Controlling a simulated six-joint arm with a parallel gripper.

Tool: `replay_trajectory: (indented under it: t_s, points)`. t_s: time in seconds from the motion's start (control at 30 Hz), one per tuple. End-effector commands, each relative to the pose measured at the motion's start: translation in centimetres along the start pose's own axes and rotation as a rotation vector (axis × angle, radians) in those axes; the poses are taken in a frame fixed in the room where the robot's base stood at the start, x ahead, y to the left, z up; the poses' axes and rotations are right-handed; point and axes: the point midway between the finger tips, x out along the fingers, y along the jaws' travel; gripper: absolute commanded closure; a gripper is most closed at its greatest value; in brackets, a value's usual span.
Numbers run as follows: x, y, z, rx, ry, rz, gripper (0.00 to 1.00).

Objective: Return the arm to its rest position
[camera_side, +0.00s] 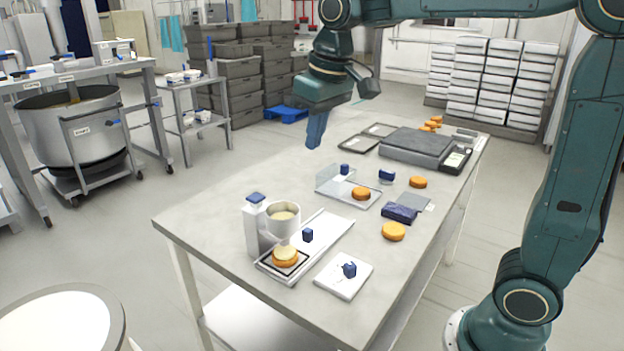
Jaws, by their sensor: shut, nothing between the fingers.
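My gripper (316,130) hangs above the far left part of the table (220,220), pointing down. It is shut and holds nothing. It is well clear of the things on the table. Below it and toward the front, a round orange-brown cake (361,193) lies on a clear-sided tray (335,188). At the front, a cake round with a pale top (285,257) sits on a dark-edged square under a dispenser with a white cup (283,222).
Loose rounds (393,231) and (418,182) lie at the right, near a dark blue cloth (400,213). A grey flat-topped device (415,147) stands at the back. A white board (343,275) lies in front. Grey crates (230,75) stand beyond the table.

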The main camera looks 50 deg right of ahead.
Motion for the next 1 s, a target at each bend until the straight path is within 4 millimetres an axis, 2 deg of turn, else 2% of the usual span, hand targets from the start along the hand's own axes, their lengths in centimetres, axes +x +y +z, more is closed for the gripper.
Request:
replay_trajectory:
  t_s: [0.23,0.43,0.8,1.0]
  points:
    - [-1.3,0.1,5.5,0.000,0.073,0.000,1.00]
    - [-1.4,0.1,9.9,0.000,0.128,0.000,1.00]
    - [0.3,0.2,17.5,0.000,0.227,0.001,1.00]
    - [1.4,0.2,19.8,0.000,0.260,0.001,1.00]
